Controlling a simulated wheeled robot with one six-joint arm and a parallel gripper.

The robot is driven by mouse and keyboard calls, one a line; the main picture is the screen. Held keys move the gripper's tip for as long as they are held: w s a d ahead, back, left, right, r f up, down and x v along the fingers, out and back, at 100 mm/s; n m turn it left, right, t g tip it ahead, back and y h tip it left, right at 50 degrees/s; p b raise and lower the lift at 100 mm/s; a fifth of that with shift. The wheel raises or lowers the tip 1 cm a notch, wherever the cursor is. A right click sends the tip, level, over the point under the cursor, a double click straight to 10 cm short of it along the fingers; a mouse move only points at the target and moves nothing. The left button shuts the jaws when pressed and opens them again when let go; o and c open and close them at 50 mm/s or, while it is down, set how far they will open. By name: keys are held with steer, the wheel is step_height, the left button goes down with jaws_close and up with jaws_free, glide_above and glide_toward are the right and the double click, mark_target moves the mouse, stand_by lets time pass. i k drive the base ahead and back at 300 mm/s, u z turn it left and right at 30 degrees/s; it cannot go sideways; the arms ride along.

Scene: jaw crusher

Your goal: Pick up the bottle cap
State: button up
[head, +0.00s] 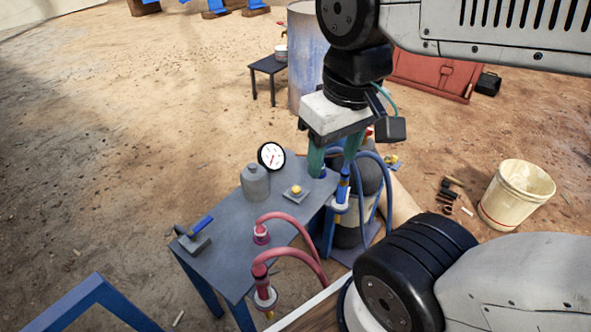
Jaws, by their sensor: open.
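A grey bottle (255,186) stands upright on the grey metal table (222,225). A narrower grey top (253,169) shows on it; I cannot tell whether this is a separate bottle cap. My gripper (333,168) points downward with its two green fingers apart and nothing visible between them. In the picture it is to the right of the bottle, over the table's right end, in front of blue hoses. Its height above the table is hard to judge, and the fingertips partly overlap the blue fittings behind or below.
A round dial gauge (271,156) stands behind the bottle. A small plate with a yellow knob (296,191) lies to its right. Pink hoses (288,218) arch over the table's front right. A blue-handled tool (196,234) lies at the left end. The table's middle is clear.

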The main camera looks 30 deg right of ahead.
mark_target(254, 177)
steer(key=u, duration=2.85)
steer(key=k, duration=1.9)
steer(key=z, duration=1.8)
steer(key=i, duration=1)
